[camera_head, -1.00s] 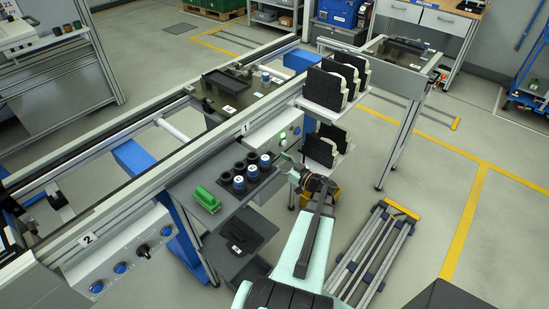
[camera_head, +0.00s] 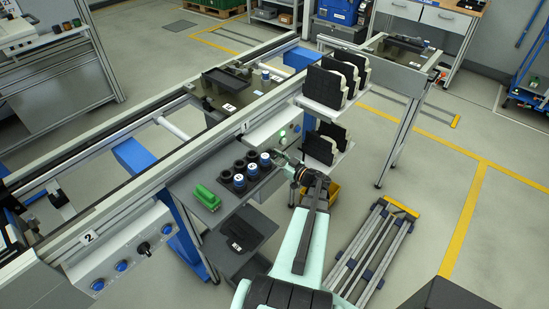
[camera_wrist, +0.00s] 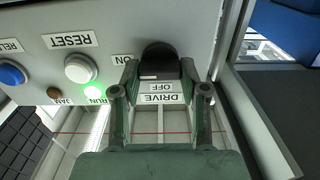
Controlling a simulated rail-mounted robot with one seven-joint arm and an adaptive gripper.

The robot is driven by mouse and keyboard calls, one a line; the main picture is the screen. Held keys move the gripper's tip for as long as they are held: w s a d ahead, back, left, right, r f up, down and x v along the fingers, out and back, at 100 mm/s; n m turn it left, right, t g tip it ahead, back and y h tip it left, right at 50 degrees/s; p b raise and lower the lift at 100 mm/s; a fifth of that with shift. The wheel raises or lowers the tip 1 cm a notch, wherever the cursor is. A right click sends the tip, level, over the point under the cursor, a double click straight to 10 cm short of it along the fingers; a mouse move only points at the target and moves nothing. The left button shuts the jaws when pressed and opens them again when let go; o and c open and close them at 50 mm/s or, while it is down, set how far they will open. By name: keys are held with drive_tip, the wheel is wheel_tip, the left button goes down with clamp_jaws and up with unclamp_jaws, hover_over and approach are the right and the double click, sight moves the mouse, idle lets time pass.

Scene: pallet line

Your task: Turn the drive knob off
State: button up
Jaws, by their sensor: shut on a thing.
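The drive knob (camera_wrist: 160,58) is a black rounded knob on the light grey panel, at the top centre of the wrist view. The DRIVE label (camera_wrist: 160,98) and the OFF label (camera_wrist: 160,87) show below it, upside down; an ON label (camera_wrist: 123,59) is at its left. My gripper (camera_wrist: 159,72) has a green finger on each side of the knob and is shut on it. The knob's pointer is hidden, so I cannot tell its setting. In the head view my gripper (camera_head: 280,158) is at the station's right end; the knob cannot be made out there.
The green RUN lamp (camera_wrist: 91,93) is lit. A white RESET button (camera_wrist: 78,68) and a blue button (camera_wrist: 11,73) lie left of the knob. In the head view, a rack with black parts (camera_head: 335,82) stands close above my arm, and blue-topped cylinders (camera_head: 252,170) stand just left.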

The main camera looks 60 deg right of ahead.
drive_tip(key=shift+b, duration=0.3)
drive_tip(key=shift+w+a+f+n+b, duration=0.1)
drive_tip(key=shift+n+b, duration=4.4)
drive_tip(key=shift+a+f+n+b, duration=0.1)
drive_tip(key=shift+n+b, duration=4.35)
drive_tip(key=shift+n, duration=0.05)
drive_tip(key=shift+r, duration=0.1)
drive_tip(key=o, duration=1.1)
drive_tip(key=shift+o, duration=0.2)
